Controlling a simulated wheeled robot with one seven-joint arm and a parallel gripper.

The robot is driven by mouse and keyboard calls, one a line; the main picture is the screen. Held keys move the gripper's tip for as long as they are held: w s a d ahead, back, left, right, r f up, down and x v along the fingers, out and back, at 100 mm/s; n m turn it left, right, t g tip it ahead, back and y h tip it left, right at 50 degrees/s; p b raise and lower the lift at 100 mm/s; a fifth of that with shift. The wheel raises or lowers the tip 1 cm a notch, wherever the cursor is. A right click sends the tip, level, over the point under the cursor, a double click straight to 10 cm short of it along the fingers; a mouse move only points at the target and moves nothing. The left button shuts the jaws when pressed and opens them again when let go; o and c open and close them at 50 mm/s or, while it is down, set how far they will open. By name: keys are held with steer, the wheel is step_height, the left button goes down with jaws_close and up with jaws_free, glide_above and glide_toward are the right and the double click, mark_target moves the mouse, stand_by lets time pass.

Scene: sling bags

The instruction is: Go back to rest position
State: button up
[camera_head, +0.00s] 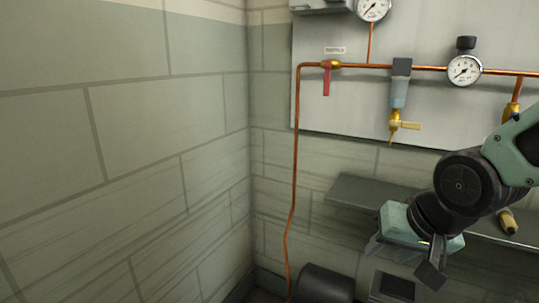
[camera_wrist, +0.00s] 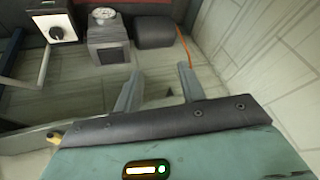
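My gripper (camera_head: 405,258) is at the right of the head view, in front of the dark wall shelf and tilted downward. In the wrist view my gripper (camera_wrist: 158,88) has its two grey fingers well apart, with nothing between them. Part of the far finger is hidden behind the gripper body in the head view. No sling bag shows in either view.
A dark shelf (camera_head: 355,196) juts from the wall behind my gripper. Above it is a panel with copper pipes, a red-handled valve (camera_head: 327,78) and a gauge (camera_head: 464,70). A dark rounded box (camera_head: 325,284) stands below. The left wall (camera_head: 130,130) is bare.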

steer(key=s+a+f+n+g, duration=0.1)
steer(key=s+a+n+g, duration=0.3)
steer(key=s, duration=0.4)
steer(key=s+a+f+n+g, duration=0.1)
steer(key=s+a+n+g, duration=0.1)
steer(key=s+a+n, duration=0.4)
step_height(320, 180, up, 17)
steer(key=s+d+p, duration=0.1)
steer(key=d+p, duration=0.1)
steer(key=p, duration=1.6)
steer(key=shift+s+h, duration=0.3)
steer(key=shift+h, duration=0.1)
